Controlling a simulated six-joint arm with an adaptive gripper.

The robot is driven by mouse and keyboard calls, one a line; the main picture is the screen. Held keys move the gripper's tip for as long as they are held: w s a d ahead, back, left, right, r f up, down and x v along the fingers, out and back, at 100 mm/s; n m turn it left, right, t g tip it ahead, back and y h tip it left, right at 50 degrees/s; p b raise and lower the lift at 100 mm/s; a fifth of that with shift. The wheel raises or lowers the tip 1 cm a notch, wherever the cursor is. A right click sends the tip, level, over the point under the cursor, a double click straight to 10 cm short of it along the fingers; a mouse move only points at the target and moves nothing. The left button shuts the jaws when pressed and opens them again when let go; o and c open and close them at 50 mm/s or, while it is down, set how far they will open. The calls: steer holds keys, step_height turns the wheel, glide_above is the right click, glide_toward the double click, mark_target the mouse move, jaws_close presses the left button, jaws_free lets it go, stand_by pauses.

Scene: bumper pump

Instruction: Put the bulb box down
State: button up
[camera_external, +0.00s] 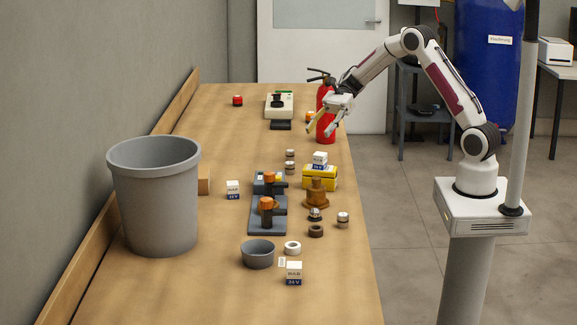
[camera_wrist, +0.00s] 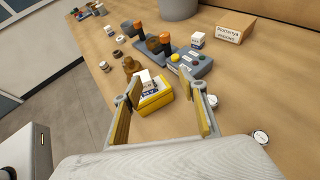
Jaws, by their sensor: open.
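Three small white-and-blue bulb boxes show in the external view. One bulb box (camera_external: 320,159) sits on top of a yellow box (camera_external: 320,178); another bulb box (camera_external: 233,188) stands left of the grey-blue switch station (camera_external: 268,216); a third bulb box (camera_external: 294,272) stands near the front. My gripper (camera_external: 320,124) is open and empty, above the table beyond the yellow box. In the wrist view my open fingers (camera_wrist: 164,90) frame the yellow box (camera_wrist: 154,103) with the bulb box (camera_wrist: 147,83) on it, apart from both.
A large grey bin (camera_external: 155,195) stands at the left. A red fire extinguisher (camera_external: 326,113) is close to my gripper. A grey bowl (camera_external: 258,254), a brown knobbed part (camera_external: 316,194) and several small round parts lie around.

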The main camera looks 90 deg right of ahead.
steer(key=w+a+r+m+t+h, duration=0.1)
steer(key=w+r+m+t+h, duration=0.2)
steer(key=w+r+m, duration=0.3)
steer(key=w+r+m+t+h, duration=0.3)
steer(key=r+m, duration=0.2)
steer(key=r, duration=0.3)
steer(key=s+r+m+t+h, duration=0.1)
steer(key=s+r+m+h, duration=0.6)
steer(key=m, duration=0.7)
steer(key=s+a+f+m+g, duration=0.2)
steer(key=s+a+f+m, duration=0.2)
steer(key=s+m, duration=0.3)
steer(key=s+a+f+m+g+y, duration=0.1)
steer(key=s+a+f+m+g, duration=0.2)
steer(key=s, duration=1.1)
steer(key=s+a+f+m+g, duration=0.3)
steer(key=s+a+f+m, duration=0.3)
steer(key=s+m, duration=0.5)
steer(key=shift+s+a+f+m+y, duration=0.2)
steer(key=shift+a+m+y, duration=0.3)
steer(key=shift+a, duration=0.5)
